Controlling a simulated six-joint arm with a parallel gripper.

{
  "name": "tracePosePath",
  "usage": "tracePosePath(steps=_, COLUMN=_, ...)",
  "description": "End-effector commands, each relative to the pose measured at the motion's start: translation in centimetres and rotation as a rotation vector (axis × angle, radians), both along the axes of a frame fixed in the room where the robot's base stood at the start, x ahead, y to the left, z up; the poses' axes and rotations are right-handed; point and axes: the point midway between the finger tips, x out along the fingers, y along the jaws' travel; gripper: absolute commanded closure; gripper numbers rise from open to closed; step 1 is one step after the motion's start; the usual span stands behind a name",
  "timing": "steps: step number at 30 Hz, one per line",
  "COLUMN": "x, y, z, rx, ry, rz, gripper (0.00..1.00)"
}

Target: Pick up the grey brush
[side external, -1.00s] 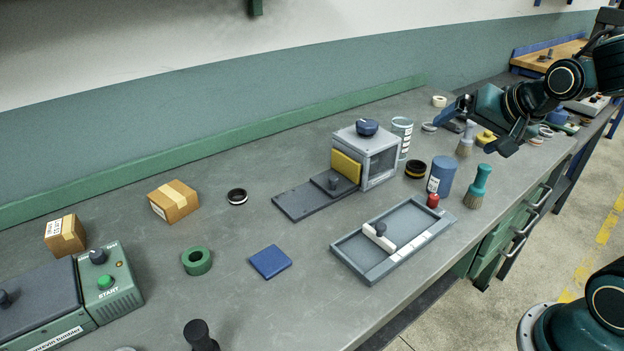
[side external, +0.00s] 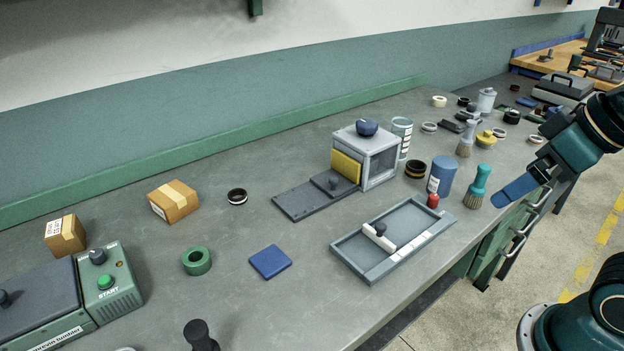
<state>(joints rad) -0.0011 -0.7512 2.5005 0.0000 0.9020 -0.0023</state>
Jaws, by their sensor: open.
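The grey brush (side external: 466,138) stands upright on its bristles at the far right part of the bench, with a pale grey handle. A similar teal brush (side external: 477,187) stands nearer the front edge. My gripper (side external: 522,180) is open and empty, at the right by the bench's front edge. In the picture it is right of the teal brush and to the lower right of the grey brush, apart from both. One blue finger shows clearly; the other is partly hidden.
A yellow-knobbed piece (side external: 485,138), a dark block (side external: 450,126) and several rings crowd around the grey brush. A blue cylinder (side external: 442,174), a red-topped small item (side external: 433,201) and a grey box machine (side external: 379,158) stand to the left. The bench's middle front holds a tray (side external: 357,266).

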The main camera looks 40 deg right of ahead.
Motion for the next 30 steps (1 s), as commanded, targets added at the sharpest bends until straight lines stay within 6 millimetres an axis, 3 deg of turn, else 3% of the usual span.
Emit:
tracePosePath(steps=1, x=0.0, y=0.0, z=0.0, rx=0.000, ry=0.000, rz=-0.001, gripper=0.02)
tracePosePath(steps=6, x=0.0, y=0.0, z=0.0, rx=0.001, ry=-0.001, rz=-0.002, gripper=0.35)
tracePosePath(steps=9, x=0.0, y=0.0, z=0.0, rx=0.001, ry=-0.001, rz=-0.003, gripper=0.50)
tracePosePath(steps=22, x=0.7, y=-0.4, z=0.6, rx=0.001, ry=0.003, rz=-0.028, gripper=0.50)
tracePosePath(steps=30, x=4.4, y=-2.6, z=3.2, rx=0.003, ry=0.027, rz=-0.158, gripper=0.50)
